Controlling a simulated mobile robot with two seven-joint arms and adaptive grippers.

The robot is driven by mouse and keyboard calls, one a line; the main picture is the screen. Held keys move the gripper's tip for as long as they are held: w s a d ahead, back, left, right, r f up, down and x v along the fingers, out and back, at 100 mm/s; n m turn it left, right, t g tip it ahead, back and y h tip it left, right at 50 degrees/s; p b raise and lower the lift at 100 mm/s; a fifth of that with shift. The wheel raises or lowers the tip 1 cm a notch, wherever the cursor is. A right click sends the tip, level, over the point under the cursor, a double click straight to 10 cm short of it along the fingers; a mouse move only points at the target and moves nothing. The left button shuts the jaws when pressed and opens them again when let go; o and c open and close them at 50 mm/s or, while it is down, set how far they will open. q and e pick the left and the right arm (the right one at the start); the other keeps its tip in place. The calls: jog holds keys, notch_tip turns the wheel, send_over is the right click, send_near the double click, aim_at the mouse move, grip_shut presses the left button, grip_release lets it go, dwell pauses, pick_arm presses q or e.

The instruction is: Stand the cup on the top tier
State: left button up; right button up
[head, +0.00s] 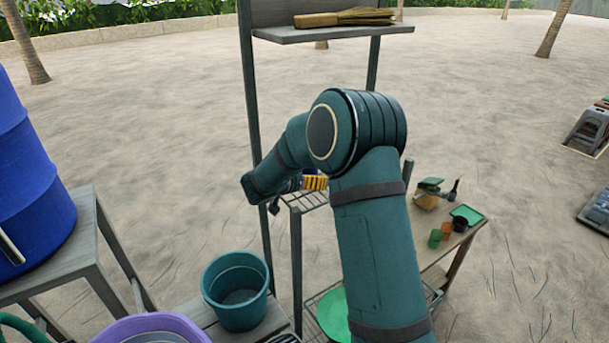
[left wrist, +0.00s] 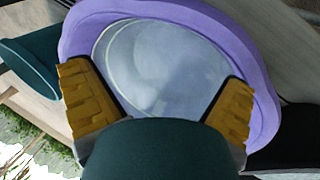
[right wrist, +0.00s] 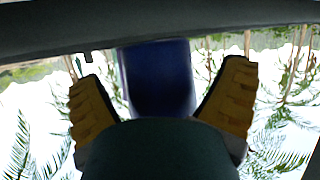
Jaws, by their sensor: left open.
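Small cup-like pots stand on the wooden bench at the right: a green one (head: 435,238), an orange one (head: 446,229) and a black one (head: 459,224). A wire rack has a top tier (head: 304,202), partly hidden by my right arm. My left gripper (left wrist: 160,100) is open and empty above a purple tub (left wrist: 262,70), outside the head view.
The purple tub (head: 125,325) and a teal bucket (head: 236,300) stand at lower left. A blue barrel (head: 30,190) stands on a grey stand (head: 85,235). A green bowl (head: 333,318) is low in the rack. A tall shelf (head: 330,32) holds a brush. Open sand lies beyond.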

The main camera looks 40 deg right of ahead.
jog(key=shift+r, duration=0.25)
jog(key=v, duration=1.2)
dwell(0.4)
